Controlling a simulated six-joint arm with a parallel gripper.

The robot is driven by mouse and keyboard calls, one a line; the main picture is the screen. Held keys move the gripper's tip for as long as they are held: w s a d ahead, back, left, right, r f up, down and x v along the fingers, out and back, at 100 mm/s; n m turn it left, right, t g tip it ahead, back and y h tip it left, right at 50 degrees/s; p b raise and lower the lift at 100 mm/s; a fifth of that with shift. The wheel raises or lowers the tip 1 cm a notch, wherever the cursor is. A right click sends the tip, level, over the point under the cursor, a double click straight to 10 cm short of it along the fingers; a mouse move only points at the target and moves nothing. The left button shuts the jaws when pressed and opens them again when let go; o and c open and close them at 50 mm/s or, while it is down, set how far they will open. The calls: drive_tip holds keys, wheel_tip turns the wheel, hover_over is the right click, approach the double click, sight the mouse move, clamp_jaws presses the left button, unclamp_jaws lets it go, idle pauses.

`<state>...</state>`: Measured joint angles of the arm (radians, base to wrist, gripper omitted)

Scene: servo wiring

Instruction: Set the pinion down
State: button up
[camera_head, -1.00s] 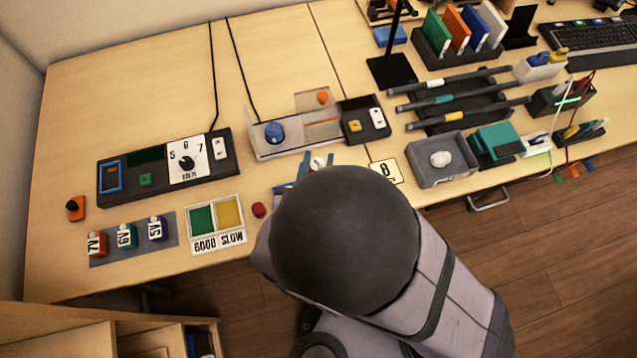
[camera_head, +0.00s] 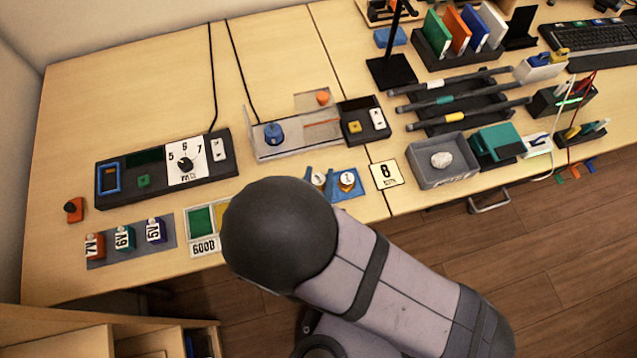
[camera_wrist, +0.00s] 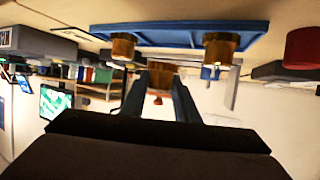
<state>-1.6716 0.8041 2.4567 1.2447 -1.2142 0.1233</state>
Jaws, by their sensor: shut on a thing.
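In the wrist view, my gripper (camera_wrist: 160,82) has its two blue fingers closed on a brass pinion (camera_wrist: 161,76). The pinion's lower details are hard to make out. A blue tray (camera_wrist: 180,34) lies just beyond it, with a brass piece on its left (camera_wrist: 123,46) and another on its right (camera_wrist: 221,48). I cannot tell whether the held pinion touches the tray. A blue pad (camera_head: 357,190) with round pale and orange pieces shows beside the arm, partly covered.
A red round thing (camera_wrist: 303,48) is at the right of the wrist view. In the head view, a green and yellow tray (camera_head: 201,219) is partly behind my arm.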

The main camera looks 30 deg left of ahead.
drive_tip(key=shift+f, duration=1.85)
drive_tip(key=shift+f, duration=0.1)
drive_tip(key=o, duration=0.8)
drive_tip(key=shift+r, duration=0.2)
drive_tip(key=shift+v, duration=2.75)
